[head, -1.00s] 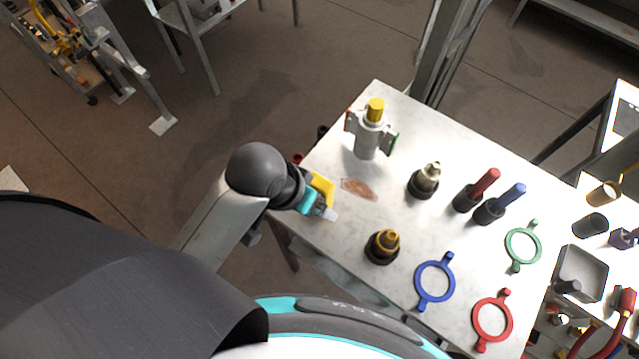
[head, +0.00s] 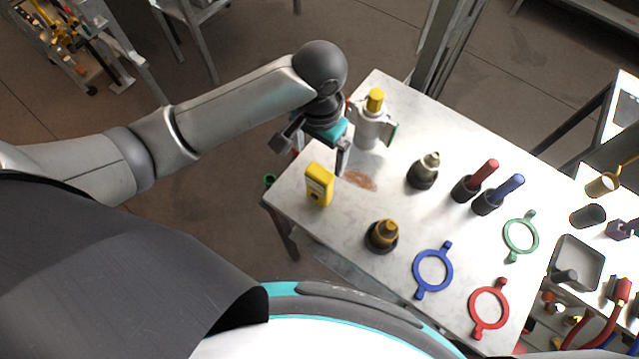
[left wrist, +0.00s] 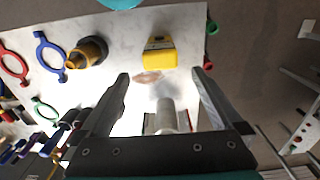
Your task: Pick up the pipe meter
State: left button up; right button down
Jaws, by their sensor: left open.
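The grey upright cylinder with a yellow cap and red and green side pieces, which I take for the pipe meter (head: 368,130), stands near the table's far left corner. In the left wrist view its grey body (left wrist: 167,115) shows between my fingers, partly cut off by the gripper's base. My left gripper (head: 309,158) is open and empty, just left of the meter in the head view. Its two fingers (left wrist: 160,78) are spread wide in the left wrist view. I cannot tell the exact gap to the meter. My right gripper is not in view.
A yellow box-shaped device (head: 319,185) stands near the table's left edge. A black and brass fitting (head: 382,236), another fitting (head: 424,172), red-handled (head: 475,181) and blue-handled (head: 498,195) tools, and blue (head: 433,271), red (head: 489,308) and green (head: 520,236) rings share the table (head: 330,230).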

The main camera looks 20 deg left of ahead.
aim_at(319, 182)
pick_arm(q)
notch_tip(319, 182, down, 13)
jog(key=shift+r+b, duration=0.1)
jog(key=shift+b, duration=0.45)
jog(key=c, duration=1.5)
jog(key=shift+c, duration=0.2)
jog(key=shift+r, duration=0.1)
